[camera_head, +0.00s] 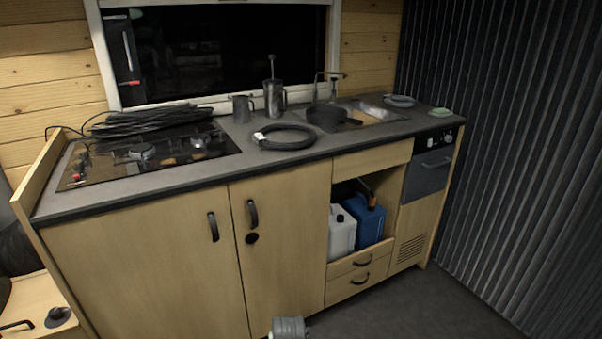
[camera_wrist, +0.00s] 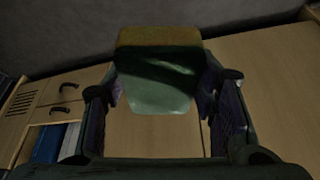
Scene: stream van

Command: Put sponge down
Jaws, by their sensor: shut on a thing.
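The sponge (camera_wrist: 155,92) shows in the wrist view, with a green face and a brownish-yellow end. My gripper (camera_wrist: 162,88) is shut on it, with one finger at each side. The sponge is held in front of the pale wooden cabinet fronts, with dark floor behind its far end. In the head view I cannot make out the sponge in my gripper; only a grey part of my arm shows at the bottom edge.
The grey worktop (camera_head: 235,170) carries a hob (camera_head: 120,165), coiled black cable (camera_head: 150,122), a hose ring (camera_head: 284,137), a mug (camera_head: 241,108), a French press (camera_head: 274,97) and a sink (camera_head: 365,112) with a pan (camera_head: 328,117). A small green item (camera_head: 440,112) lies far right.

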